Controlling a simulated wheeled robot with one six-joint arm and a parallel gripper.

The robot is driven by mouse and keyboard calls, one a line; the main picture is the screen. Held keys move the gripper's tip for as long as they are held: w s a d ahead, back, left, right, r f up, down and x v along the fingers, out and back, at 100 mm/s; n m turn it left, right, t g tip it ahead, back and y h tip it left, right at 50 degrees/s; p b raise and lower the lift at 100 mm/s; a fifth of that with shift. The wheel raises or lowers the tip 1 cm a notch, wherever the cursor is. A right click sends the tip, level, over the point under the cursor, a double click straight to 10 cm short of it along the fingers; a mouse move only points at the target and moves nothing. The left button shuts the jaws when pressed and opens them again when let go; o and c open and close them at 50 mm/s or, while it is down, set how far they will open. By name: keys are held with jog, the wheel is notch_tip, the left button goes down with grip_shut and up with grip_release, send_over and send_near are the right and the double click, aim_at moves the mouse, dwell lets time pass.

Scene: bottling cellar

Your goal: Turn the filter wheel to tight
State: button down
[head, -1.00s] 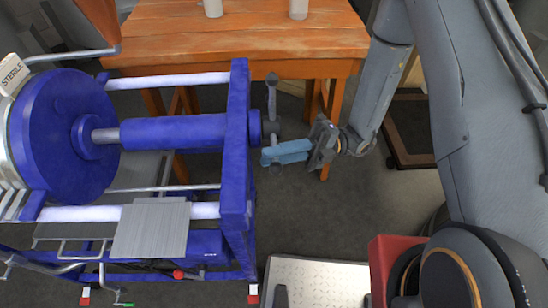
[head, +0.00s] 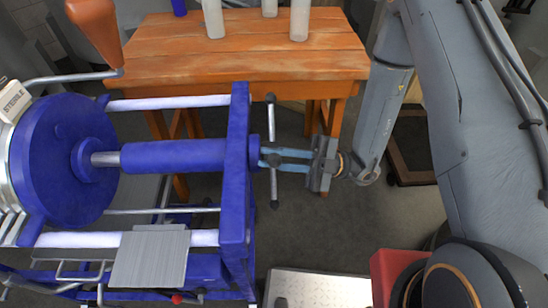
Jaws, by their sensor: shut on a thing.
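The filter wheel (head: 272,122) is a grey crossbar with knobbed ends, at the right end of the blue filter press (head: 172,156) in the head view. It stands nearly upright in the picture, one end above and one below the hub. My gripper (head: 268,160) comes from the right, with two blue-grey fingers, one above the other. They are shut on the middle of the filter wheel, close to the press's blue end frame (head: 237,190). The fingers partly hide the hub.
A wooden table (head: 250,60) with several pale bottles stands behind the press. A metal plate (head: 150,258) lies across the press's near rail. A pale studded platform (head: 320,288) and a red block (head: 392,275) are at the lower right. Dark floor lies between.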

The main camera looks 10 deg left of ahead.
dwell(0.4)
jog(key=c, duration=1.8)
grip_release()
jog(key=shift+o, duration=0.2)
jog(key=shift+w, duration=0.1)
jog(key=b+v, duration=0.3)
jog(key=v, duration=0.4)
jog(key=shift+d+f, duration=0.2)
jog(key=shift+d, duration=0.15)
